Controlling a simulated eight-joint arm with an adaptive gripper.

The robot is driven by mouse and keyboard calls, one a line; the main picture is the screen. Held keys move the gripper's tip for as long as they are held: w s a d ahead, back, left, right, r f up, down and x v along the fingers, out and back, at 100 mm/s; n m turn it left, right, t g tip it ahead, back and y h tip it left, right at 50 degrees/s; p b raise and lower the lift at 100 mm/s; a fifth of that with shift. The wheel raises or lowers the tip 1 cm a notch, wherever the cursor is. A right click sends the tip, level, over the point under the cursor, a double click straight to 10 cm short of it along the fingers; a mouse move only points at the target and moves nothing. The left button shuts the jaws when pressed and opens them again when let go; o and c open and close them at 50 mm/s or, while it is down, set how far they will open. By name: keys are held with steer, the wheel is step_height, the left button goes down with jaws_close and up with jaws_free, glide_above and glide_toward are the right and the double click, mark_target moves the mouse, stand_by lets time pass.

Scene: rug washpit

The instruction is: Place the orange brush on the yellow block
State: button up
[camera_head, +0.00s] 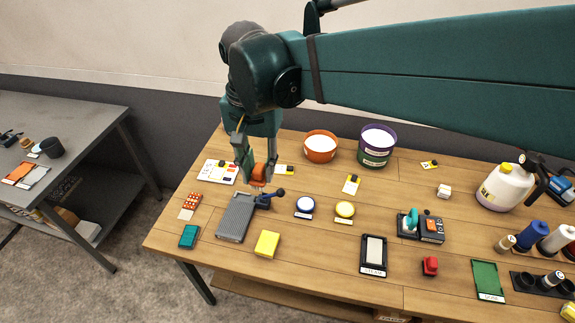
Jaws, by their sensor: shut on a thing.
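My gripper (257,172) is shut on the orange brush (259,174), which hangs between its fingers above the back left part of the wooden table. The fingers hide part of the brush. Paler bristles seem to show at its lower end. The yellow block (267,243) lies on the table near the front left edge, in front of the gripper and apart from it. The top of the block is bare.
A grey ribbed board (236,216) with a dark blue knobbed piece (270,197) lies between the gripper and the yellow block. A teal block (189,236) lies left. An orange tub (320,147) and purple tub (376,146) stand behind right. Bare table lies right of the block.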

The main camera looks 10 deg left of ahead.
glide_above(267, 242)
step_height(267, 242, down, 20)
steer(key=shift+f, duration=0.65)
steer(key=shift+f, duration=0.1)
steer(key=shift+f, duration=2.85)
steer(key=shift+f, duration=0.1)
steer(key=shift+s+f+b, duration=0.1)
steer(key=shift+f+b, duration=0.3)
steer(key=shift+f, duration=1.55)
steer(key=shift+f, duration=0.2)
steer(key=o, duration=0.9)
